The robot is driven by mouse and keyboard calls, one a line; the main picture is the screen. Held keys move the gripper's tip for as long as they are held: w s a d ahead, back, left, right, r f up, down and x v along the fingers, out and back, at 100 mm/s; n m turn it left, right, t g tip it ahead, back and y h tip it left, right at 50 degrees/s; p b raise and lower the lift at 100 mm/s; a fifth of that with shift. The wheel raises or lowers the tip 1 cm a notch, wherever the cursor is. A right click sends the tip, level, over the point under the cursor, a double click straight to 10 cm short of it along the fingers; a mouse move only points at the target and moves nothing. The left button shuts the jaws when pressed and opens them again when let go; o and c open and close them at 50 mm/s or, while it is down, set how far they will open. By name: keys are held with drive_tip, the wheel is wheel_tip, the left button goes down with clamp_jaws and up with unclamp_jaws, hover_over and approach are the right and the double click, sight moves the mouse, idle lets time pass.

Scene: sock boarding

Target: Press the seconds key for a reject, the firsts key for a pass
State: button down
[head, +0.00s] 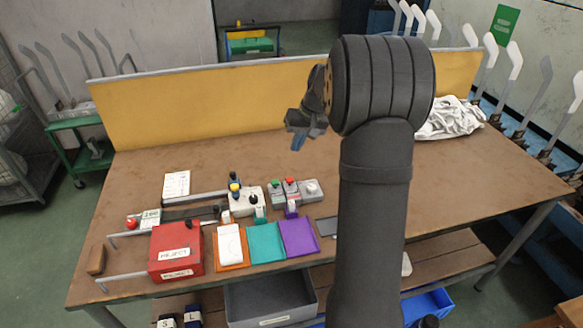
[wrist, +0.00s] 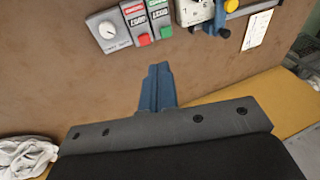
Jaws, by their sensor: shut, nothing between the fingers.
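Two small grey key boxes stand side by side on the brown bench. One has a green button (head: 275,184) and the other a red button (head: 290,182). In the wrist view they show as the green key box (wrist: 160,18) and the red key box (wrist: 138,22), each with a coloured label strip; the small lettering is not surely readable. My gripper (head: 299,143) is above the bench, beyond the keys in the head view. In the wrist view its blue fingers (wrist: 158,68) are shut, empty and apart from the keys.
A grey dial box (head: 311,190) stands right beside the red key. A white device (head: 246,203) with a yellow knob stands left of the keys. A red box (head: 175,252), coloured folders (head: 265,243) and a white cloth pile (head: 451,118) are on the bench. The bench between is clear.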

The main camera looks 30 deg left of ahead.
wheel_tip(320, 180, down, 4)
drive_tip(key=s+n+t+h, duration=0.1)
drive_tip(key=n+t+h, duration=0.1)
drive_tip(key=n+h, duration=0.15)
drive_tip(key=n+t+h, duration=0.2)
drive_tip(key=n+t, duration=0.6)
drive_tip(key=n, duration=0.4)
hover_over(272, 183)
drive_tip(key=shift+f+y, duration=0.2)
drive_tip(key=shift+y, duration=0.05)
drive_tip(key=shift+f, duration=4.4)
drive_tip(key=shift+f, duration=0.15)
drive_tip(key=shift+f, duration=0.3)
